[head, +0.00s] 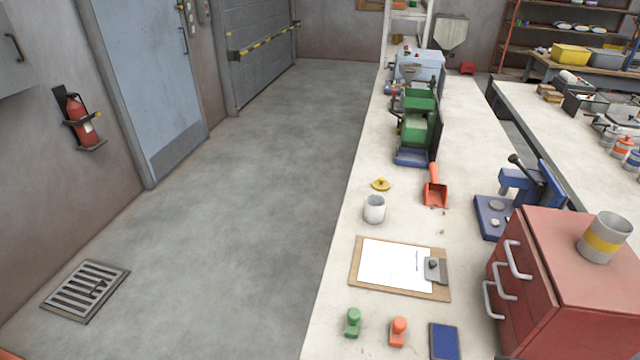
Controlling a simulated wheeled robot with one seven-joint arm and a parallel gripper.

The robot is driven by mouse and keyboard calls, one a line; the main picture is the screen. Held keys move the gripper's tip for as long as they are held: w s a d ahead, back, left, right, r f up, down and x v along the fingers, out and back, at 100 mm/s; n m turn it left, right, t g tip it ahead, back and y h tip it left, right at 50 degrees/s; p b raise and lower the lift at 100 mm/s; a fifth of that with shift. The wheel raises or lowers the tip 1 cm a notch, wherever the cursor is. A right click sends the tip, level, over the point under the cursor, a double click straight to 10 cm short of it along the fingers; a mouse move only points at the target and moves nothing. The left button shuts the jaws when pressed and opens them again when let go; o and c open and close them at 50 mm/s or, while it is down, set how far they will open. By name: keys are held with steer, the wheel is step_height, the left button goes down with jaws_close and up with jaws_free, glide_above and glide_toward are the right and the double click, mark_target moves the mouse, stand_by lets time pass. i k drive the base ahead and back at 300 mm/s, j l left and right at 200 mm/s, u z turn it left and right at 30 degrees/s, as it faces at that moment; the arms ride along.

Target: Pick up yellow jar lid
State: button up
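The yellow jar lid (381,184) lies flat on the long white bench (340,240), near its left edge. It is a small disc with a darker raised knob on top. A white jar (375,209) stands just in front of it, close but apart. A red-orange scoop (435,188) lies to the right of the lid. My gripper is not in the head view, so its state is hidden.
Behind the lid stands a green machine (418,118) on a blue base. A clipboard (398,266), a green stamp (352,322) and an orange stamp (398,331) lie nearer. A red drawer cabinet (545,290) stands front right. The floor (230,220) left of the bench is clear.

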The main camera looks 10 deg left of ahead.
mark_target(381, 185)
steer(key=j+u, duration=0.3)
steer(key=j, duration=0.15)
steer(key=i+j+u, duration=0.3)
steer(key=j, duration=0.15)
steer(key=j+u, duration=0.3)
steer(key=j, duration=0.15)
steer(key=i+j+z, duration=0.2)
steer(key=i+j, duration=0.2)
steer(key=i+j+z, duration=0.25)
steer(key=j, duration=0.35)
steer(key=i+l+z, duration=0.2)
steer(key=i+z, duration=0.15)
steer(key=i, duration=0.25)
steer(key=i+z, duration=0.35)
steer(key=i, duration=0.3)
steer(key=i+z, duration=0.45)
steer(key=i, duration=0.35)
